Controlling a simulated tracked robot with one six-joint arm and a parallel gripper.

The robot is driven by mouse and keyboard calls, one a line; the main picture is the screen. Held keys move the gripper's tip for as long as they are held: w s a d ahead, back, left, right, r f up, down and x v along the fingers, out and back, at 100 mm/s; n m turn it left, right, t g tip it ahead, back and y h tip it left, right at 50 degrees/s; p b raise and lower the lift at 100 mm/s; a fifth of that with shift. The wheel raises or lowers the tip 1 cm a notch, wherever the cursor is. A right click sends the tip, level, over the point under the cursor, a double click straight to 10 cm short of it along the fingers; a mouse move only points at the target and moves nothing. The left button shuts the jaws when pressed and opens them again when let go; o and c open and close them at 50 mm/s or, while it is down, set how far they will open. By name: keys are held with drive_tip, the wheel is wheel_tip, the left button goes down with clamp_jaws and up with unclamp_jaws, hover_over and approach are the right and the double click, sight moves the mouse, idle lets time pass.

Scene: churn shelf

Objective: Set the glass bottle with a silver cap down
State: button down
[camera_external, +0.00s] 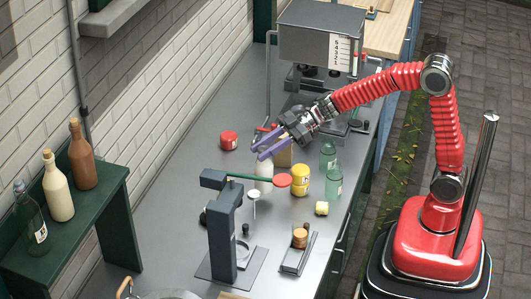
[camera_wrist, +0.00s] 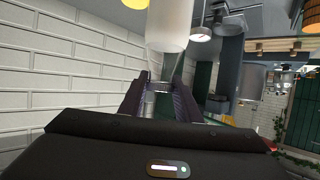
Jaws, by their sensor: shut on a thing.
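My gripper (camera_external: 263,145) is over the middle of the grey counter (camera_external: 190,215), its purple fingers pointing left. It is shut on the glass bottle with a silver cap. The bottle's white body (camera_external: 264,170) shows below the fingers, partly hidden behind a green rod. In the wrist view, the white bottle (camera_wrist: 168,25) shows at the top, with its clear neck and silvery end between the two dark fingers (camera_wrist: 158,88). I cannot tell whether the bottle's base touches the counter.
A dark stand (camera_external: 222,240) with the green rod and a red disc (camera_external: 283,180) stands in front. Yellow jar (camera_external: 301,180) and green bottles (camera_external: 327,155) stand right of the held bottle. A red tin (camera_external: 228,140) is behind left. A scale (camera_external: 320,45) stands farther back.

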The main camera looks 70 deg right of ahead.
drive_tip(key=shift+f, duration=0.65)
drive_tip(key=shift+f, duration=1.85)
drive_tip(key=c, duration=1.3)
unclamp_jaws()
drive_tip(key=shift+f, duration=0.15)
approach(264, 162)
drive_tip(key=d, duration=0.2)
drive_tip(key=d+f, duration=0.1)
drive_tip(key=shift+s+d+f, duration=0.1)
drive_tip(key=shift+s+d, duration=0.05)
drive_tip(key=shift+s, duration=0.15)
